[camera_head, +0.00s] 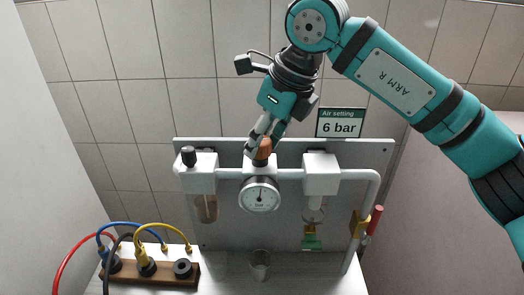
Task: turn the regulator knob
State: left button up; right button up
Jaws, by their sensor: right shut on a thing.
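The orange-brown regulator knob (264,145) stands on top of the white air unit, just above a round pressure gauge (260,195). The gauge needle points about straight up. My right gripper (262,142) comes down from above and is shut on the knob, with its fingers tilted to the lower left. The gripper hides part of the knob. A sign (340,123) reading "Air setting 6 bar" is to the right of the gripper. My left gripper is not in view.
A grey panel (360,215) carries white pipes and filter bowls. A pipe with a red-handled valve (376,219) stands at right. A clear cup (260,265) stands below the gauge. A tiled wall is behind.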

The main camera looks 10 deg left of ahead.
jog(key=shift+m+t+b, duration=0.3)
jog(key=shift+m+b, duration=0.2)
jog(key=shift+m, duration=0.2)
jog(key=shift+r, duration=0.1)
jog(key=o, duration=1.1)
jog(key=shift+o, duration=0.2)
jog(key=v, duration=1.2)
jog(key=shift+a, duration=0.15)
